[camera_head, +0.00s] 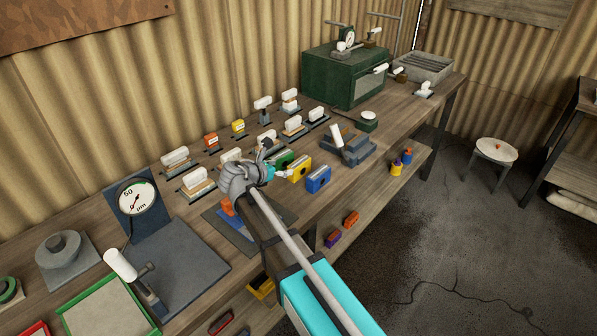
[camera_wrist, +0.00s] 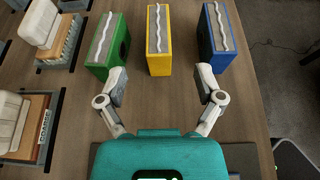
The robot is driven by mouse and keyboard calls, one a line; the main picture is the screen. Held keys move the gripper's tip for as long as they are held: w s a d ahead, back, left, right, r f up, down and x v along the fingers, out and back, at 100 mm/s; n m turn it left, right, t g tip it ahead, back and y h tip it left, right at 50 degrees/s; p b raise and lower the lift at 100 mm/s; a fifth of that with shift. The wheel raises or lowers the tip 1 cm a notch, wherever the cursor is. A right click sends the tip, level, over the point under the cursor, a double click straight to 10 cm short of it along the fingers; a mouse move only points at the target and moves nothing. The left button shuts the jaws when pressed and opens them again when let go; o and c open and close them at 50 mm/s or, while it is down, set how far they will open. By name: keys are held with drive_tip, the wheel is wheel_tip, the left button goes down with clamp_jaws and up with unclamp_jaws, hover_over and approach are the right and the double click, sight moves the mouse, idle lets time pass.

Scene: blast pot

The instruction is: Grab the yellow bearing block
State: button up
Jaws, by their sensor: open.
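The yellow bearing block (camera_head: 301,172) stands on the wooden workbench between a green block and a blue block. In the wrist view the yellow bearing block (camera_wrist: 160,64) is in the upper middle, with a pale wavy bead along its grey top. My gripper (camera_wrist: 160,84) is open and empty, its two fingers spread wide. The yellow block is centred between the fingertips and just ahead of them, apparently untouched. In the head view my gripper (camera_head: 274,162) is at the block's left, partly hiding the green block.
The green block (camera_wrist: 119,45) lies close ahead of my left fingertip, the blue block (camera_wrist: 217,40) ahead of the right one. Several white-topped pieces (camera_head: 175,157) stand farther left and back. A grey-blue fixture (camera_head: 347,148) stands behind. The bench's front edge is close to the blue block.

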sight(298, 162)
drive_tip(key=shift+b+x, duration=0.65)
drive_tip(key=shift+x, duration=1.75)
drive_tip(key=shift+w, duration=0.1)
drive_tip(key=shift+b+x, duration=0.95)
drive_tip(key=shift+x, duration=1.55)
drive_tip(key=shift+w+a, duration=0.1)
drive_tip(key=shift+a, duration=0.05)
clamp_jaws()
